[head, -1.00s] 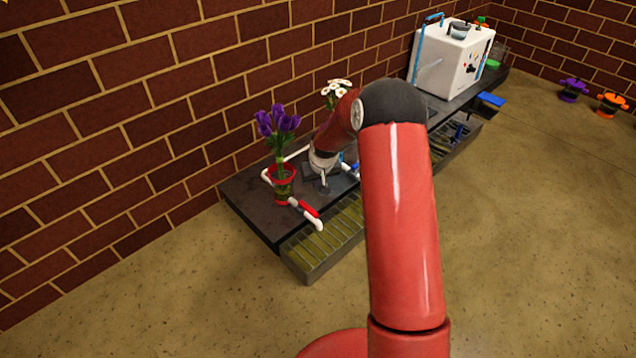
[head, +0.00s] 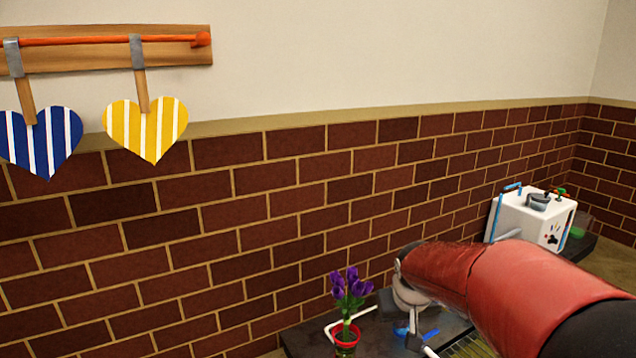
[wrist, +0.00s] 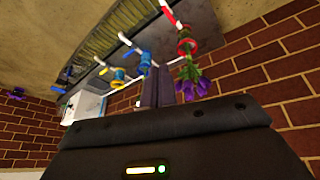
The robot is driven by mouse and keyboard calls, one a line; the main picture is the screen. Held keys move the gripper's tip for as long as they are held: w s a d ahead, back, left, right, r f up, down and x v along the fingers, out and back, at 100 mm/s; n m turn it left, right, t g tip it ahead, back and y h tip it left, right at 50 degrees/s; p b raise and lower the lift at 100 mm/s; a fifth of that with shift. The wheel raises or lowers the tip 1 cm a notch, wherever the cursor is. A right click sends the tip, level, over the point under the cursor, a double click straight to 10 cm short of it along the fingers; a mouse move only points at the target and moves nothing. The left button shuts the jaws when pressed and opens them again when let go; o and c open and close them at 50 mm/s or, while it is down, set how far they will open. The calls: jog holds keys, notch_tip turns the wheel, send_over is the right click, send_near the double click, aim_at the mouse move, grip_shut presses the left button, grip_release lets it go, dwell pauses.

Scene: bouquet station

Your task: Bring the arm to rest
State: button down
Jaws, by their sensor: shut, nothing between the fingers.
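My red arm (head: 470,275) reaches in from the lower right in the head view, its pale wrist above the dark bench. My gripper (wrist: 158,80) shows in the wrist view as two dark fingers close together, with nothing between them. In the head view the fingers cannot be made out. A red pot (head: 346,340) with purple flowers (head: 348,288) stands upright on the bench, left of my wrist. In the tilted wrist view this pot (wrist: 187,44) and its flowers (wrist: 194,86) appear beyond and right of the fingers, apart from them.
The dark bench (head: 310,342) runs along a brick wall. A white machine (head: 530,215) stands at its far end. A yellow heart (head: 146,130) and a blue heart (head: 40,142) hang from a wall rail. Blue (wrist: 145,60) and yellow (wrist: 118,75) holders show in the wrist view.

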jog(key=s+r+p, duration=0.1)
jog(key=s+r, duration=0.2)
jog(key=s, duration=0.4)
jog(key=s+a+r+p, duration=0.1)
jog(key=s+r, duration=0.3)
jog(key=s, duration=0.4)
jog(key=s+r+p, duration=0.3)
jog(key=s+r, duration=0.1)
jog(key=s, duration=0.3)
jog(key=shift+s+a+m+t+y, duration=0.3)
jog(key=shift+s+m+t+y, duration=0.1)
jog(key=shift+r, duration=0.1)
